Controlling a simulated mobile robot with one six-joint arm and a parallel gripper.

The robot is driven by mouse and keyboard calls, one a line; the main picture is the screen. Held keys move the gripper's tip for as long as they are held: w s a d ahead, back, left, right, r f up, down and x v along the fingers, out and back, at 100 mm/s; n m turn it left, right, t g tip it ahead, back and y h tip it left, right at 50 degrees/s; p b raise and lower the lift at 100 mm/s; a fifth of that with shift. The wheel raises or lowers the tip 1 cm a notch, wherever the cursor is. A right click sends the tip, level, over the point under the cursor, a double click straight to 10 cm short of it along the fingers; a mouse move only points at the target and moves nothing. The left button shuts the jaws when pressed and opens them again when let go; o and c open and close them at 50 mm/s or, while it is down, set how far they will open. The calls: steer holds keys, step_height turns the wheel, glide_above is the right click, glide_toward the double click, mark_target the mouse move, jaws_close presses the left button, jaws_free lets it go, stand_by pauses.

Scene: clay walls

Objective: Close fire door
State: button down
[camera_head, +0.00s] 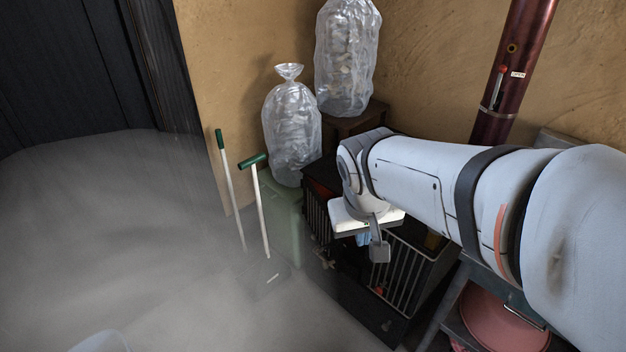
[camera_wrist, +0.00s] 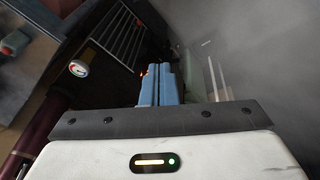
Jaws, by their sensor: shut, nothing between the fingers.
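A low black box (camera_head: 415,265) with a pale barred grille stands under my arm in the head view; it also shows in the wrist view (camera_wrist: 98,58), at the upper left. It looks like the firebox, but I cannot tell which panel is the fire door or how far it stands open. My gripper (camera_head: 363,239) points down just in front of the bars, partly hidden by my wrist. In the wrist view its blue fingers (camera_wrist: 159,72) are together with nothing between them. I cannot tell whether they touch the box.
A dark red pipe (camera_head: 515,65) rises at the right. A green bin (camera_head: 284,220) and a full clear bag (camera_head: 292,130) stand left of the box, beside green-handled tools (camera_head: 260,205). A pink tub (camera_head: 495,315) sits low right. Grey haze covers the left floor.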

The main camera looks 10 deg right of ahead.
steer(key=w+a+f+n+t+h+b, duration=0.1)
steer(key=w+a+f+t+b, duration=0.15)
steer(key=w+f+b, duration=0.75)
steer(key=w+a+f+n+t+h+b, duration=0.15)
steer(key=w+a+f+b, duration=0.25)
steer(key=w+f+b, duration=0.6)
steer(key=w+d+f+g+b, duration=0.1)
steer(key=w+d+f+b, duration=0.1)
steer(key=w+d+f, duration=0.3)
steer(key=shift+w+d+f+m+b, duration=0.4)
steer(key=shift+d+f, duration=0.6)
steer(key=shift+f, duration=0.75)
steer(key=shift+s, duration=0.1)
